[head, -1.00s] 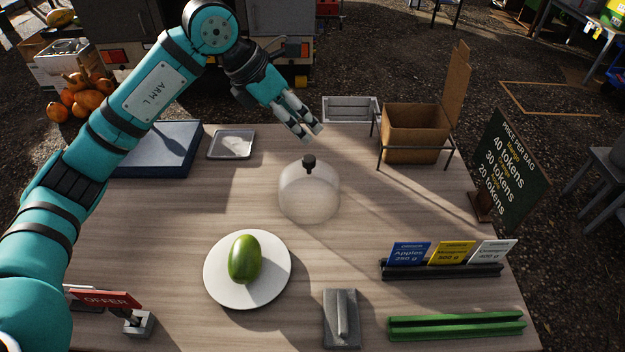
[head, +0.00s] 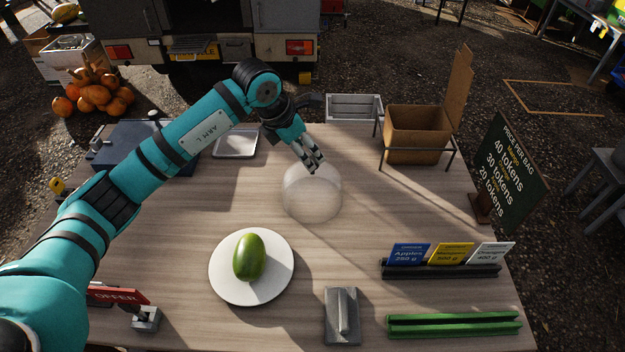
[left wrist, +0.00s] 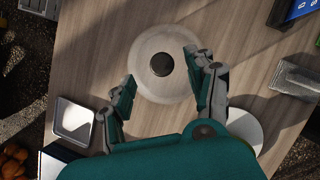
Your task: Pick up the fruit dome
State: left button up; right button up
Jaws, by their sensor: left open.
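The fruit dome (head: 311,196) is a clear, see-through cover standing on the wooden table. In the left wrist view the dome (left wrist: 150,89) shows from above with its round black knob (left wrist: 161,64). My left gripper (head: 313,169) is at the top of the dome and hides the knob in the head view. In the left wrist view my left gripper (left wrist: 160,70) is open, with one finger on each side of the knob and a gap to it. A green mango-like fruit (head: 249,257) lies on a white plate (head: 274,283) in front of the dome. My right gripper is out of view.
A cardboard box (head: 414,130) in a wire stand and a grey crate (head: 352,108) are at the back. A small metal tray (head: 235,143) lies behind left. Price cards (head: 450,254), a green holder (head: 455,325) and a grey metal tool (head: 342,316) are at the front right.

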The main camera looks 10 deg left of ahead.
aim_at(312, 159)
pick_arm(q)
jog(key=p+x, duration=0.1)
jog(key=x, duration=0.3)
jog(key=shift+s+d+r, duration=0.1)
jog(key=shift+s, duration=0.05)
jog(key=shift+d+f, duration=0.1)
jog(key=shift+f, duration=0.35)
jog(key=c, duration=1.1)
grip_shut()
